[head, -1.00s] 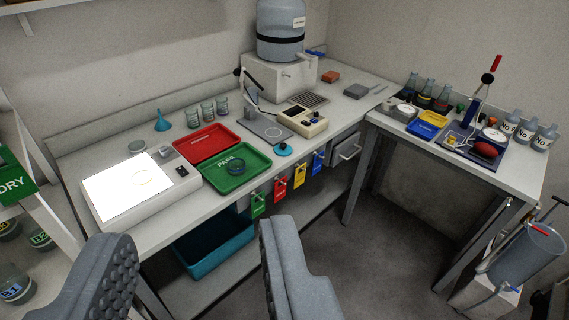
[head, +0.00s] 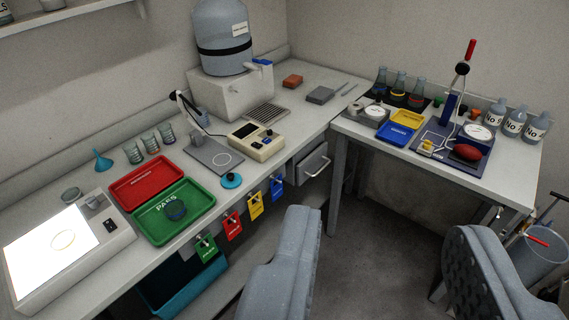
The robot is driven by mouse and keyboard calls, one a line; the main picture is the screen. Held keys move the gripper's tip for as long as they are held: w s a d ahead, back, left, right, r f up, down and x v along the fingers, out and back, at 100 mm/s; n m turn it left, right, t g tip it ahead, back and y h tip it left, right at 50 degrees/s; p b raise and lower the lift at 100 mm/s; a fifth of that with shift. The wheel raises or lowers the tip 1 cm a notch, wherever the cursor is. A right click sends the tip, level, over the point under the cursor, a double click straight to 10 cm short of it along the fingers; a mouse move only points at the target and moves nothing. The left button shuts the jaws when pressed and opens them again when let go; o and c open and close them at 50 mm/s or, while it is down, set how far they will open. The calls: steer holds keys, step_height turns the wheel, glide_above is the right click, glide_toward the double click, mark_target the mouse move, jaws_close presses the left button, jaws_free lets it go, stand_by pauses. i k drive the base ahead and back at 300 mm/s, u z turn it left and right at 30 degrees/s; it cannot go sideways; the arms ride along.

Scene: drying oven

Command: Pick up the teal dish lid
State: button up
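The teal dish lid (head: 231,181), a small round disc with a dark knob on top, lies flat on the long bench near its front edge. It is right of the green tray (head: 201,192) and just in front of the grey plate with a ring mark (head: 213,154). My gripper (head: 382,222) is open and empty, with its two grey padded fingers wide apart at the bottom of the view. It appears right of the lid in the picture and apart from it. The lid is in full view.
A meter box (head: 257,142) stands right of the lid. Coloured tags (head: 256,205) hang at the bench's front edge below it. A green tray with a dish (head: 176,210) and a red tray (head: 146,181) are left. Open floor lies between the bench and right table (head: 500,181).

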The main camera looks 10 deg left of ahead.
mark_target(230, 180)
steer(key=u, duration=0.05)
steer(key=i, duration=1.15)
steer(key=u, duration=0.75)
